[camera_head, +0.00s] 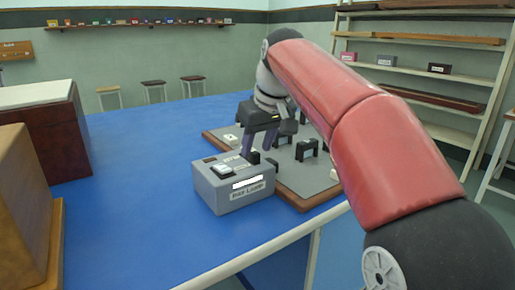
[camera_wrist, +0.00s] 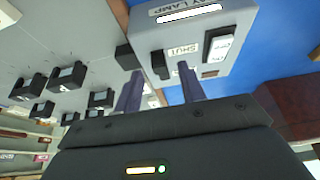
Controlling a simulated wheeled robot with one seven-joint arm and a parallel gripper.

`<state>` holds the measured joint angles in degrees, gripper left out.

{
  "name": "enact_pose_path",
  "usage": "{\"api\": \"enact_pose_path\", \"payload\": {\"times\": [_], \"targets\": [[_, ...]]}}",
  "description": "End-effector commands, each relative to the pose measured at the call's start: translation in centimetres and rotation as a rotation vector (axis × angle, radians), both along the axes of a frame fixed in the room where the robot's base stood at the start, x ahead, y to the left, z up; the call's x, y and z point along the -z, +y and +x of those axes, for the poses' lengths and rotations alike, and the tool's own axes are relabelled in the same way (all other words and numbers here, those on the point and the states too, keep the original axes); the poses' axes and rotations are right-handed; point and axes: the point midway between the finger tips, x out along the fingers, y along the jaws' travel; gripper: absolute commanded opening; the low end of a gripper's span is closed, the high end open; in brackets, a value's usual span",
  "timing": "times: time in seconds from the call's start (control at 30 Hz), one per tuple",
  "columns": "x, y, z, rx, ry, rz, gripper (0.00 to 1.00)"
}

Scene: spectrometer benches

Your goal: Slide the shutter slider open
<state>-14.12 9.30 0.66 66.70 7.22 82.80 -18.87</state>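The grey lamp box (camera_head: 217,198), marked "Ray Lamp", stands on the blue table beside the optics board. In the wrist view the lamp box (camera_wrist: 190,38) shows upside down, with a "SHUT" label. A small black shutter slider knob (camera_wrist: 159,66) sits on its top by that label. My gripper (camera_wrist: 160,70) is open, with one finger on each side of the knob; I cannot tell whether either touches it. In the head view my gripper (camera_head: 250,157) points down at the box's back right, and the fingers hide the slider.
A white rocker switch (camera_wrist: 219,44) is on the box beside the slider. A black block (camera_wrist: 124,57) stands close to the left finger. The wood-edged grey optics board (camera_head: 300,182) with several black holders adjoins the box. Wooden cases (camera_head: 55,135) stand at left; blue table (camera_head: 140,225) is clear.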

Motion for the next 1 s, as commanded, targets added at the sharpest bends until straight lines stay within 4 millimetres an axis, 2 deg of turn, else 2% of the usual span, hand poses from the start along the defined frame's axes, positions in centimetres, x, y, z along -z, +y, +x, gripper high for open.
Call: {"api": "enact_pose_path", "payload": {"times": [0.2, 0.47, 0.77, 1.0], "targets": [[1.5, 0.4, 0.5, 0.000, 0.000, 0.000, 0.40], [1.6, 0.4, 0.5, 0.000, -0.001, 0.000, 0.39], [1.6, 0.4, 0.5, 0.000, -0.001, 0.000, 0.00], [1.6, 0.4, 0.5, 0.000, -0.002, 0.000, 0.00]]}}
